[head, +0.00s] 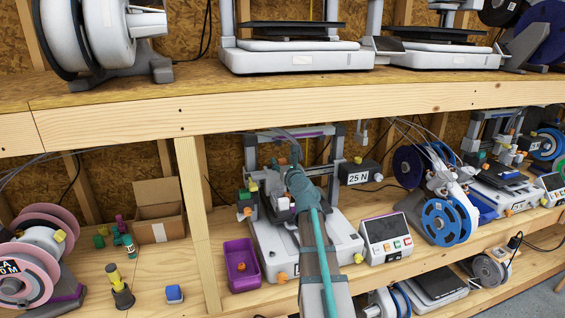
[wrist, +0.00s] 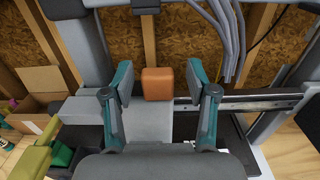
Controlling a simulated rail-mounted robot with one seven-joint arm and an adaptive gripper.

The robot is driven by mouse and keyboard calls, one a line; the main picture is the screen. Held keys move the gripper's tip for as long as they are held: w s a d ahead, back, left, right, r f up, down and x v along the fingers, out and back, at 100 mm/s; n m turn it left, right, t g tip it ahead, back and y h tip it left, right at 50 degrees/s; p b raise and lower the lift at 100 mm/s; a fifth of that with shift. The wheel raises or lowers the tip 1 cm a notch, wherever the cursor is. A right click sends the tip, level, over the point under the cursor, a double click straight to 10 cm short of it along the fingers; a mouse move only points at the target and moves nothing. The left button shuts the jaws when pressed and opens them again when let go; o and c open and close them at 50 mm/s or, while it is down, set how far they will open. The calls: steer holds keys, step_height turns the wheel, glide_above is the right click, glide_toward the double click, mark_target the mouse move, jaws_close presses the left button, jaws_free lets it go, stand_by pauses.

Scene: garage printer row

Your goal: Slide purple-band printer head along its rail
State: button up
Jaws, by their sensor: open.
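The purple-band printer (head: 262,240) stands in the middle of the lower shelf, with a purple strip (head: 308,134) on its top beam. My gripper (head: 292,172) is in front of its gantry and hides most of the print head in the head view. In the wrist view my gripper (wrist: 160,82) is open, one finger on each side of an orange block (wrist: 157,84) on the grey head (wrist: 148,122). Gaps show between the block and both fingers. The rail (wrist: 265,103) runs right from the head. Contact lower down cannot be told.
A purple bin (head: 243,278) stands left of the printer and a control box (head: 386,238) right of it. The printer's grey upright (wrist: 75,60) is close to my left finger. Hanging tubes (wrist: 222,40) are near the right finger. A cardboard box (head: 158,212) stands further left.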

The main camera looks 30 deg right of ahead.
steer(key=v, duration=1.1)
steer(key=shift+s, duration=0.15)
